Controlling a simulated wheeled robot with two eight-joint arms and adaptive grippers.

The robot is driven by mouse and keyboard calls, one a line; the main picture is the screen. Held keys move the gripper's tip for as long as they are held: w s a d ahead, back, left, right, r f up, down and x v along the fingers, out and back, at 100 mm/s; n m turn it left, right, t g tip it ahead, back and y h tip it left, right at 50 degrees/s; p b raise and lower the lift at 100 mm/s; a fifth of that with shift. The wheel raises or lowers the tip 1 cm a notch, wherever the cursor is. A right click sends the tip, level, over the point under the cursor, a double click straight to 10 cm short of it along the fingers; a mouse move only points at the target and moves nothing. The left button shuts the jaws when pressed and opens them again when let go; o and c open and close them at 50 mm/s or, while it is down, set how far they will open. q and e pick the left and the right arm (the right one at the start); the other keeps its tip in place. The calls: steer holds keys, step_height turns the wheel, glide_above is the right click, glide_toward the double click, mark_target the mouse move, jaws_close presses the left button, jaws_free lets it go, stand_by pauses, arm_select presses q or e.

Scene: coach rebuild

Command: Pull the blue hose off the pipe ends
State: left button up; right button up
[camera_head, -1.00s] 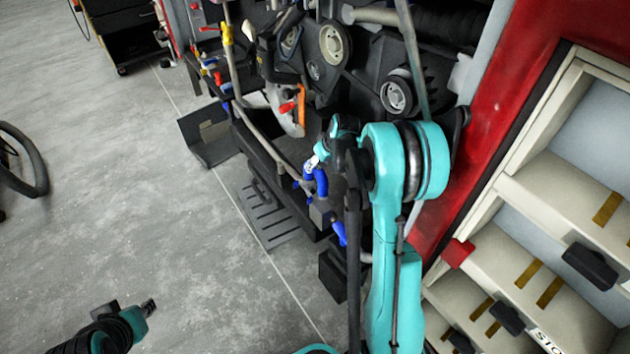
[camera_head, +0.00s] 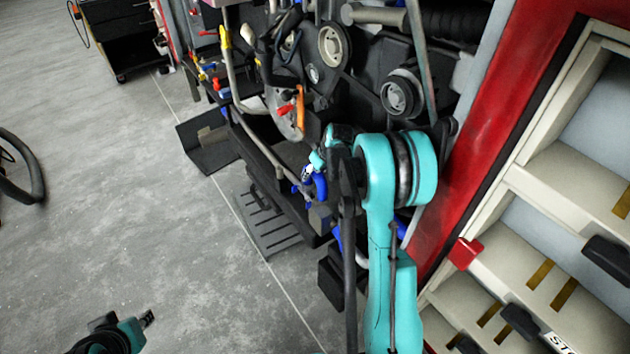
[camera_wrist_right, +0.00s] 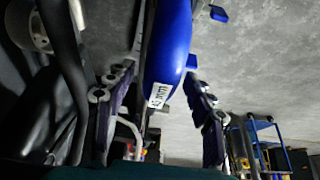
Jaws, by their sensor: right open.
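The blue hose (camera_head: 320,187) shows as a short curved piece in the engine bay, partly hidden by my right wrist. In the right wrist view the blue hose (camera_wrist_right: 168,45) fills the middle and carries a white size label. My right gripper (camera_wrist_right: 157,85) is open, with one finger on each side of the hose and visible gaps. In the head view my right gripper (camera_head: 312,170) is at the hose, mostly hidden behind its own arm. A grey pipe (camera_head: 268,152) runs down toward the hose; the joints with the pipe ends are hidden. My left gripper (camera_head: 148,318) is low at the left, away from the hose.
Engine parts with pulleys (camera_head: 333,45) stand close behind my right arm. A red panel (camera_head: 478,150) and cream shelves (camera_head: 560,180) are on the right. A dark slotted step (camera_head: 268,222) is below the engine. The grey floor (camera_head: 120,190) at left is mostly clear.

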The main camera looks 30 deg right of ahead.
steer(key=shift+c, duration=0.2)
jaws_close()
steer(key=shift+r+p, duration=1.55)
steer(key=shift+r, duration=0.75)
